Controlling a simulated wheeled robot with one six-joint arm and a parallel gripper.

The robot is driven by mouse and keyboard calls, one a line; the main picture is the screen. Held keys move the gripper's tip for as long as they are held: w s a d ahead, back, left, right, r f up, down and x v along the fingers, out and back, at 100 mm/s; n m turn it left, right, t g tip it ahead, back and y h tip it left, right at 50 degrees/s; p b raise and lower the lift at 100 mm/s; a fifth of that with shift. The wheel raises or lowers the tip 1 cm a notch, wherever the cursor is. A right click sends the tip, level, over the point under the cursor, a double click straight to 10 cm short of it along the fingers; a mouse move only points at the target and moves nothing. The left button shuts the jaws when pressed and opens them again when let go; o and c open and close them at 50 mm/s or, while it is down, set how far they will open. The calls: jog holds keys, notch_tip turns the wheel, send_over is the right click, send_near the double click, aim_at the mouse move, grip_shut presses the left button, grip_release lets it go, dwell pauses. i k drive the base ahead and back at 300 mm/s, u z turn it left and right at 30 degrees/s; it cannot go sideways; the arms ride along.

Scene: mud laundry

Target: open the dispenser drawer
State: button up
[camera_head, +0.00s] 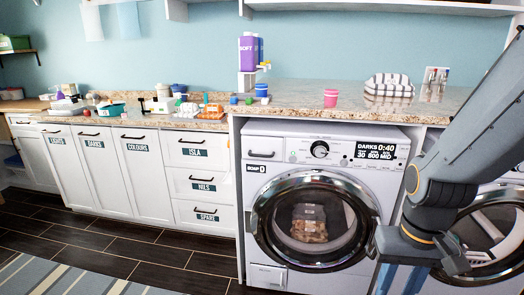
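My gripper (400,281) hangs at the lower right, in front of the machine's right side, well to the right of and below the drawer. Its two blue fingers point down with a gap between them and nothing seen in it. Their tips are cut off by the bottom edge.
The round door (316,222) is shut, with a packet behind its glass. A second machine (489,232) is partly behind my arm. Above is a stone counter (300,98) with a purple bottle (248,53) and pink cup (330,98). Labelled cabinets stand left; the floor before them is clear.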

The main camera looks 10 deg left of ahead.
aim_at(257, 146)
jog(key=k, duration=0.65)
jog(key=z, duration=0.4)
jog(key=i, duration=1.3)
jog(key=u, duration=0.75)
jog(key=i, duration=0.45)
jog(key=u, duration=0.3)
